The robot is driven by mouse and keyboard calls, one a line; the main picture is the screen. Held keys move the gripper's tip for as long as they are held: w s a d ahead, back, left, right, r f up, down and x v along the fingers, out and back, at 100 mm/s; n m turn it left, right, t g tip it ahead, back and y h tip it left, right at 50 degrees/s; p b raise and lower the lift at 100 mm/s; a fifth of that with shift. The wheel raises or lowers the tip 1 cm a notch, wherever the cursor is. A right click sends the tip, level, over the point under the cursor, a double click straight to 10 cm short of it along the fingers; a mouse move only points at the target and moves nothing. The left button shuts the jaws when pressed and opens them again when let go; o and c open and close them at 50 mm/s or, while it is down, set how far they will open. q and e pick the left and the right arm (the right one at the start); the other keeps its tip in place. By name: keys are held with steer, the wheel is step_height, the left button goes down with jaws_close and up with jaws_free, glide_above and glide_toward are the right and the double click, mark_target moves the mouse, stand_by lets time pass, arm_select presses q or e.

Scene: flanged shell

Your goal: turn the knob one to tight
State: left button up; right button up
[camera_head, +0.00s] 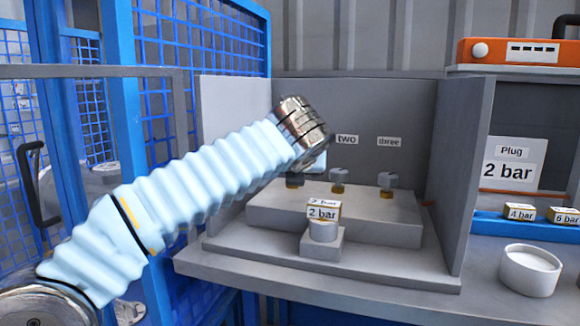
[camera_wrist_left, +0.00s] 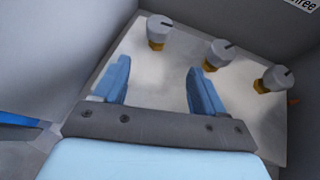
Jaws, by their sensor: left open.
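Three grey knobs on brass stems stand in a row on a grey block. In the left wrist view, knob one (camera_wrist_left: 159,28) is at the left, knob two (camera_wrist_left: 217,52) in the middle and knob three (camera_wrist_left: 274,78) at the right. In the head view, knob two (camera_head: 339,176) and knob three (camera_head: 387,180) show clearly, while knob one (camera_head: 295,181) is mostly hidden behind my left gripper (camera_head: 316,165). In the left wrist view my left gripper (camera_wrist_left: 159,67) is open and empty, its blue fingers apart and short of the knobs. My right gripper is not in view.
Grey walls of the booth (camera_head: 455,140) stand around the block. A small pedestal in front holds a round part and a "2 bar" box (camera_head: 323,210). A white cup (camera_head: 530,270), "4 bar" and "6 bar" boxes (camera_head: 520,212) and a "Plug 2 bar" sign (camera_head: 511,163) are at the right.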

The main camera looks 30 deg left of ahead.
arm_select(q)
steer(key=shift+n+y, duration=0.9)
steer(key=x, duration=0.4)
steer(key=w+r+x, duration=0.1)
steer(key=x, duration=0.3)
steer(key=p+x, duration=0.1)
steer(key=x, duration=0.3)
steer(key=shift+w+d+r, duration=0.1)
steer(key=shift+w+r, duration=0.1)
steer(key=shift+r, duration=0.2)
steer(key=c, duration=1)
steer(key=shift+o, duration=0.2)
steer(key=shift+r+m+t+h+p, duration=0.15)
steer(key=shift+m+t+h+p, duration=0.25)
steer(key=shift+p, duration=0.1)
steer(key=shift+m+t, duration=0.3)
